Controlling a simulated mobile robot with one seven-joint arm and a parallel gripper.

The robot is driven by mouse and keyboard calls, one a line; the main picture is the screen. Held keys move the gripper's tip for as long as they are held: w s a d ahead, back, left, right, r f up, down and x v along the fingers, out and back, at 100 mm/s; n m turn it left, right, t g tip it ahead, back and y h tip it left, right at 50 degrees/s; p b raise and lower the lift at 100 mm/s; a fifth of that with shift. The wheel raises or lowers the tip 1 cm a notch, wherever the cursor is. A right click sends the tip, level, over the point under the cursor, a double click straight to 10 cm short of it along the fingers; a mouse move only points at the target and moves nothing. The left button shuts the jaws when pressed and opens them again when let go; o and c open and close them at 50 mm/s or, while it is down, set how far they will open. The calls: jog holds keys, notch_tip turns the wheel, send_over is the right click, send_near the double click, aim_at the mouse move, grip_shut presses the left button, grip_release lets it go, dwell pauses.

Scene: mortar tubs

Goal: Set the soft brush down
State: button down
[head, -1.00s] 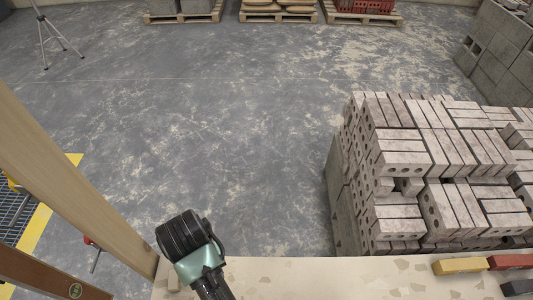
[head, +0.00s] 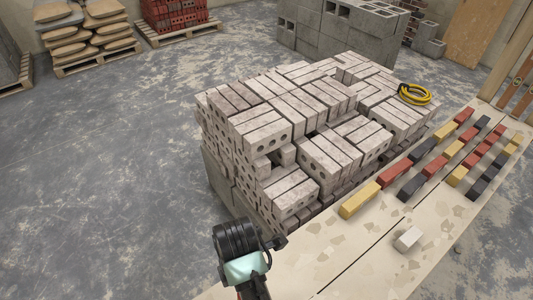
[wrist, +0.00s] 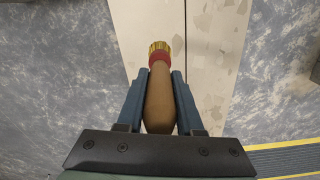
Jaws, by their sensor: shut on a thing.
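The soft brush (wrist: 160,100) is in my gripper (wrist: 161,78) in the wrist view. Its brown wooden handle lies between the two blue fingers, with a red band and a short gold tip pointing away from me. The gripper is shut on the handle. Below the brush is a pale, patchy board top (wrist: 215,35) with a dark seam; I cannot tell how far below. In the head view my arm's end shows at the bottom, beside the near end of the board top (head: 345,245); the fingers and brush are not visible there.
Rows of red, yellow and dark blocks (head: 412,187) lie along the board top. A small whitish block (head: 408,238) sits alone nearer me. A tall stack of grey bricks (head: 300,130) stands left of it, with a yellow coil (head: 414,95) on top.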

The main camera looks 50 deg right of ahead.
jog(key=s+d+f+n+b, duration=0.1)
jog(key=d+f+n, duration=0.1)
jog(key=f, duration=0.5)
jog(key=s+d+f+n+b, duration=0.2)
jog(key=f, duration=0.5)
jog(key=shift+s+d, duration=0.25)
jog(key=shift+f, duration=0.1)
jog(key=shift+f, duration=0.15)
jog(key=c, duration=0.6)
grip_release()
jog(key=shift+o, duration=0.2)
